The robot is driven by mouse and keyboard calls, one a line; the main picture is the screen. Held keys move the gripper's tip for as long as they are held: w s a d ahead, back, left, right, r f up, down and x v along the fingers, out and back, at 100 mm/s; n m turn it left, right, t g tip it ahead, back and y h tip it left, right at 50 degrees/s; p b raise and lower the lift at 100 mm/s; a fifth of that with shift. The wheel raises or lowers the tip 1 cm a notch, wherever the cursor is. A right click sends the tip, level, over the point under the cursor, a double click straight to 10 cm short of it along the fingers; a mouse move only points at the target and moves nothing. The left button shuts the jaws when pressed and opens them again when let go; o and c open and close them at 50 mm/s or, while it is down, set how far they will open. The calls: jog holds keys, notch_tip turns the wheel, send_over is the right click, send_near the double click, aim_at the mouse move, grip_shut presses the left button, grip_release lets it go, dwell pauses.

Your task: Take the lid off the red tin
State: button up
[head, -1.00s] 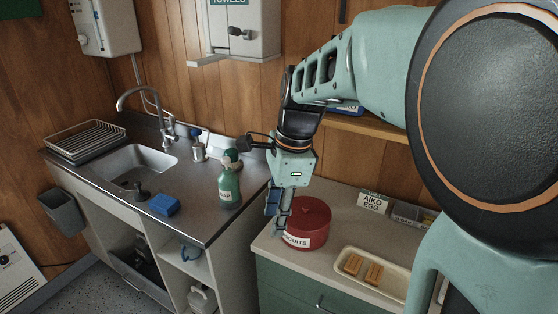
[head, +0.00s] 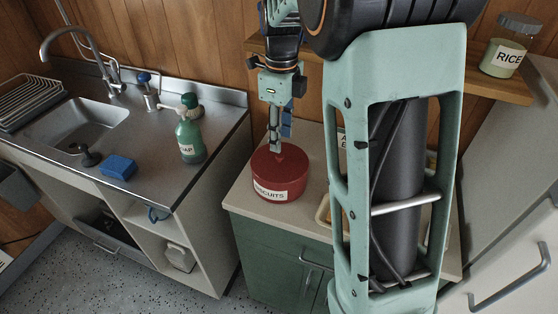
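The red tin (head: 282,188), with a white label ending in "CUITS", stands on the pale counter left of my arm column. Its red lid (head: 296,161) sits on top, level and seemingly closed. My gripper (head: 277,148) points straight down over the lid, with its fingertips at or just above the lid's middle. Whether the fingers touch the lid or hold a knob there is not clear. The gap between the fingers is too small to judge.
Left of the tin, past a gap, is the steel sink unit with a green soap bottle (head: 190,134) and a blue sponge (head: 118,167). A wall shelf holding a rice jar (head: 503,58) is at upper right. My column hides much of the counter.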

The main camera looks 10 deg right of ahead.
aim_at(280, 155)
jog(key=f, duration=0.5)
jog(key=shift+s+a+f, duration=0.1)
jog(key=shift+a+f, duration=0.1)
jog(key=shift+f, duration=0.15)
jog(key=shift+c, duration=0.3)
grip_shut()
